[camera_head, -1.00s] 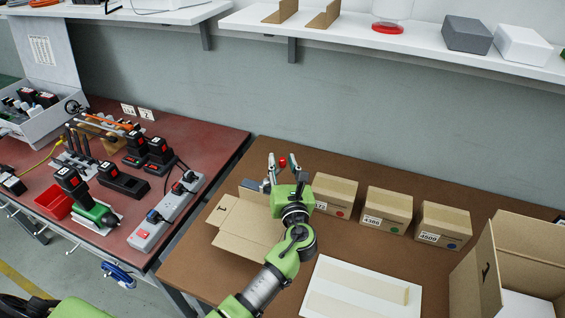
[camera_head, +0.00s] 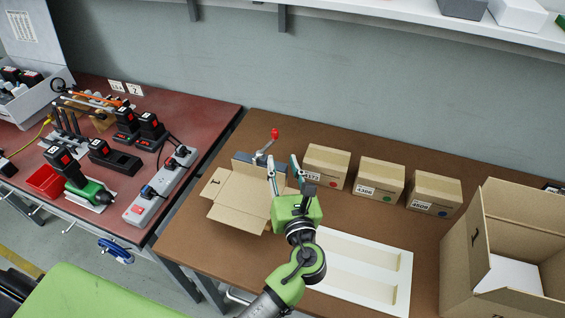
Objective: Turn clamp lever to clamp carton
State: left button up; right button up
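The clamp lever (camera_head: 265,149) has a red knob (camera_head: 275,133) and leans up to the right from the grey-blue clamp (camera_head: 246,169) at the back of the open carton (camera_head: 238,212). The carton lies with flaps spread on the brown table's left part. My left gripper (camera_head: 284,163) is open and empty. Its fingertips show just below and right of the knob, with a visible gap to it. The gripper body hides the carton's right edge. My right gripper is not in view.
Three small closed cartons (camera_head: 379,179) stand in a row to the right. A white tray (camera_head: 365,270) lies in front of them. A large open box (camera_head: 500,240) is at far right. A red bench (camera_head: 95,212) with tools and a power strip (camera_head: 160,186) adjoins at left.

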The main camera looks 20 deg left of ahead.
pick_arm(q)
grip_shut()
jog(key=n, duration=0.3)
jog(key=shift+s+d+r+h+p, duration=0.25)
jog(key=shift+s+r+h+p, duration=0.05)
jog(key=shift+r+h+p, duration=0.1)
jog(key=s+d+r+n+h+p, duration=0.2)
jog(key=s+d+n+h+p, duration=0.1)
jog(key=n, duration=1.3)
jog(key=s+a+p+x, duration=0.1)
jog(key=a+p+x, duration=0.2)
jog(key=x, duration=0.9)
jog(key=shift+w+f, duration=0.2)
